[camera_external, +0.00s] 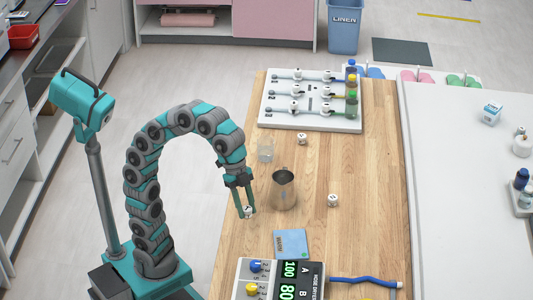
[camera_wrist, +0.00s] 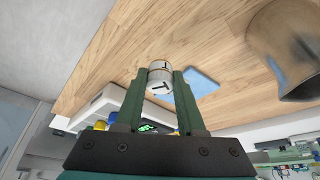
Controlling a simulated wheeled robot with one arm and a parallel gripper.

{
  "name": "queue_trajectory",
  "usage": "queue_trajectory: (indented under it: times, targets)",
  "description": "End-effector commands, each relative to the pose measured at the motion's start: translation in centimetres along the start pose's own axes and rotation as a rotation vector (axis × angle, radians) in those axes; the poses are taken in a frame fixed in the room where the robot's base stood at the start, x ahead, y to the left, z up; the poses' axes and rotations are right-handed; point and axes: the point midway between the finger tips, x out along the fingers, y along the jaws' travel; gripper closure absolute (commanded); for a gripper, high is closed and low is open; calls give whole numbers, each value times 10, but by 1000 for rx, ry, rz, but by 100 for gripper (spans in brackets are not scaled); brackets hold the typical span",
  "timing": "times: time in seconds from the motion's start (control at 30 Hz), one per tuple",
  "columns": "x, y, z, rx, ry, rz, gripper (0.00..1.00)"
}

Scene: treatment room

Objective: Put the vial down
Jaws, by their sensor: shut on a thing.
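The vial (camera_wrist: 160,78) is a small white cylinder with dark T-like marks, held between the green fingertips of my gripper (camera_wrist: 160,84) in the wrist view. In the external view my gripper (camera_external: 247,211) points down near the left edge of the wooden table (camera_external: 305,220), with the vial (camera_external: 248,212) small and partly covered by the fingers. I cannot tell whether the vial touches the tabletop or hangs just above it.
A metal jug (camera_external: 284,192) stands right of my gripper. Two small white marked pieces (camera_external: 302,138) (camera_external: 332,200), a clear jar (camera_external: 265,152), and a blue booklet (camera_external: 290,242) are nearby. A device with green displays (camera_external: 305,285) lies in front, a white rack (camera_external: 290,115) behind.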

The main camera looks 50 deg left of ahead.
Motion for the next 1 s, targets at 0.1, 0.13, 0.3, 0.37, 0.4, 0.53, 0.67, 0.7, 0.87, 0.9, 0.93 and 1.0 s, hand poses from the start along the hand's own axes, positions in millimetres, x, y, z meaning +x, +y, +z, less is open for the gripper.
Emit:
queue_trajectory:
  times: [0.1, 0.13, 0.3, 0.37, 0.4, 0.53, 0.67, 0.7, 0.87, 0.9, 0.93, 1.0]
  targets:
    - [12, -15, -19, 0, -6, 3, 100]
    - [14, -18, -23, 0, -5, 3, 100]
    - [27, -38, -47, -1, -4, 3, 100]
    - [31, -44, -54, -1, -4, 3, 100]
    - [34, -48, -60, 0, -4, 3, 100]
    - [43, -61, -76, 0, -4, 1, 100]
    - [50, -71, -88, -1, -2, 2, 100]
    - [51, -74, -90, -2, -2, 1, 100]
    - [54, -78, -94, -2, -2, 0, 100]
    - [55, -78, -94, -2, -2, 0, 100]
    - [56, -78, -94, -2, -2, 1, 100]
    - [58, -77, -92, -2, -3, 2, 100]
